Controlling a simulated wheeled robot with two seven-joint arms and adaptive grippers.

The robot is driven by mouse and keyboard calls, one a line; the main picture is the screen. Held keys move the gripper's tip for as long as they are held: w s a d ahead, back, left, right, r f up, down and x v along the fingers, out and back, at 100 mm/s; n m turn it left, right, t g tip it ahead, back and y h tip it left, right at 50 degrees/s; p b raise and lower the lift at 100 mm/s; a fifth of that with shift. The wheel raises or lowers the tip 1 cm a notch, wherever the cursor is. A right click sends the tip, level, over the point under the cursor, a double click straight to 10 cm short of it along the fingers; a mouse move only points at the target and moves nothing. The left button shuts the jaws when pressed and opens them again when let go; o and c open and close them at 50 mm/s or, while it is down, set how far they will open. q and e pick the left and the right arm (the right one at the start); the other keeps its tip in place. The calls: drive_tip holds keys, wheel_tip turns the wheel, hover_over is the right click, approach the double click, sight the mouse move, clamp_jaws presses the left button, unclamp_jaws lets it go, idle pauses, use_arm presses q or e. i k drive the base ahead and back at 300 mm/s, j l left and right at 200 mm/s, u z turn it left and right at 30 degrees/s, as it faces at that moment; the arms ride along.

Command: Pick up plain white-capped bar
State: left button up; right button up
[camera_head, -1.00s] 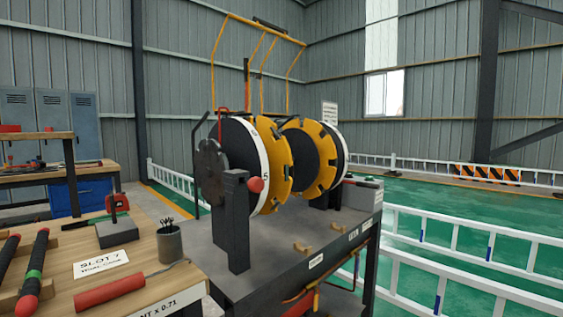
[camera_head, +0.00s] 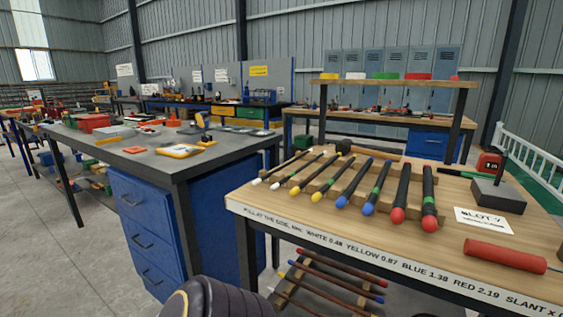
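Two thin dark bars with white caps lie at the left end of a row on the wooden bench (camera_head: 240,196). The leftmost white-capped bar (camera_head: 280,168) and the white-capped bar beside it (camera_head: 297,171) both rest on wooden supports, caps toward me. At this size I cannot tell for sure which of the two is plain and which is banded. Neither of my grippers shows.
To the right in the row lie yellow-capped (camera_head: 309,177), blue-capped (camera_head: 355,186) and thicker red-capped bars (camera_head: 402,194); some have green bands. A red cylinder (camera_head: 504,255) lies at the front right. A blue-drawer workbench (camera_head: 140,230) stands left. More bars sit on a lower rack (camera_head: 325,280).

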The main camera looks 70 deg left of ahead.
sight(258, 181)
drive_tip(key=j+u, duration=0.3)
drive_tip(key=u, duration=0.15)
drive_tip(key=j+u, duration=0.3)
drive_tip(key=u, duration=0.15)
drive_tip(key=j+u, duration=0.4)
drive_tip(key=i+j+u, duration=0.15)
drive_tip(key=u, duration=0.3)
drive_tip(key=j+z, duration=0.3)
drive_tip(key=j, duration=0.2)
drive_tip(key=k+j+z, duration=0.25)
drive_tip(key=j, duration=0.25)
drive_tip(key=j+z, duration=0.3)
drive_tip(key=j, duration=0.2)
drive_tip(key=k+l+z, duration=0.15)
drive_tip(key=k+z, duration=0.15)
